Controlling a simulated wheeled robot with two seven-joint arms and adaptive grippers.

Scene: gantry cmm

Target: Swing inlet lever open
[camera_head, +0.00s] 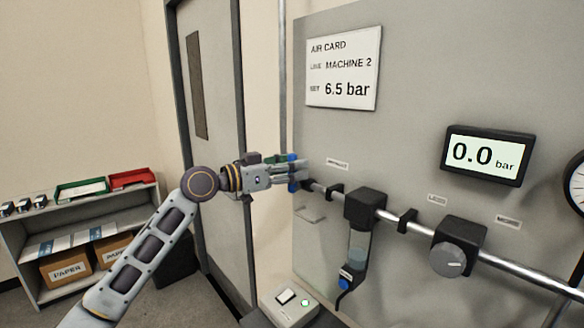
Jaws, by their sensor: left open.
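The inlet lever (293,187) shows as blue parts above and below my gripper's fingers, at the left end of the metal pipe on the grey panel. Its middle is hidden behind the fingers, so its exact angle is hard to tell. My left gripper (298,173) is open and reaches in from the left, with its fingers at the lever. I cannot tell whether they touch it. My right gripper is not in view.
The pipe (408,228) carries a black filter unit (365,205) with a clear bowl and a regulator knob (447,260). A display (487,155) reads 0.0 bar. A card (343,68) reads 6.5 bar. A switch box (290,302) stands below. A shelf (85,212) is at left.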

